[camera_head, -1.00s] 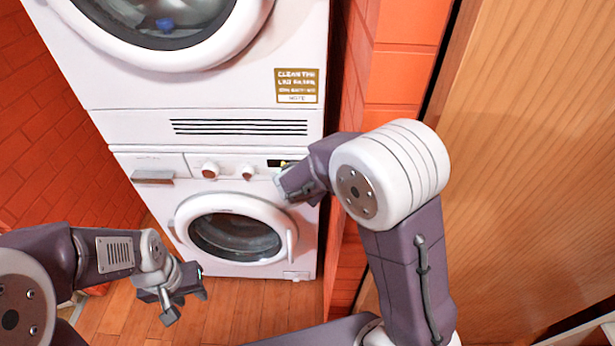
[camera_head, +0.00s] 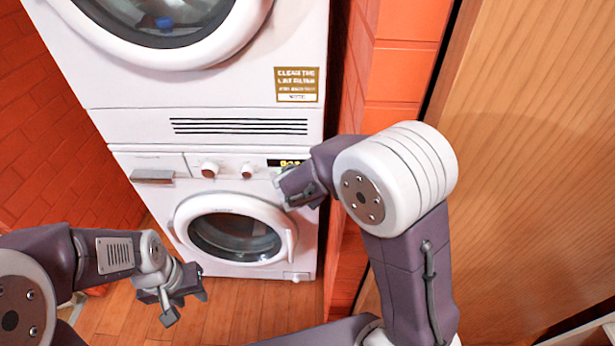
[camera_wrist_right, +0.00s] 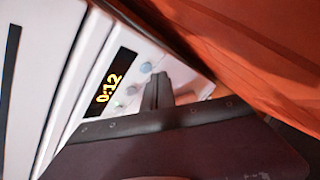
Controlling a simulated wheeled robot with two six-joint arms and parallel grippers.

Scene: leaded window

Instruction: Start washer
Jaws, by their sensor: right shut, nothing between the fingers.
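The washer (camera_head: 165,215) is the lower white machine, with its round door (camera_head: 235,237) shut. Its panel has two knobs, the left one (camera_head: 210,169) and the right one (camera_head: 247,171). Its display (camera_head: 290,162) is lit; in the right wrist view the display (camera_wrist_right: 108,85) reads 0:12 in yellow. Round grey buttons (camera_wrist_right: 145,67) sit beside it. My right gripper (camera_head: 280,184) is shut and empty, just below the display; its fingertips (camera_wrist_right: 158,78) are close to the buttons, and I cannot tell whether they touch. My left gripper (camera_head: 184,302) is open and empty, in front of the washer.
A second white machine (camera_head: 215,95) with a round door is stacked above the washer. A brown label (camera_head: 297,85) is on it. An orange tiled wall (camera_head: 400,75) stands close on the right, with a wooden panel (camera_head: 530,150) beyond. The wooden floor (camera_head: 245,305) ahead is clear.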

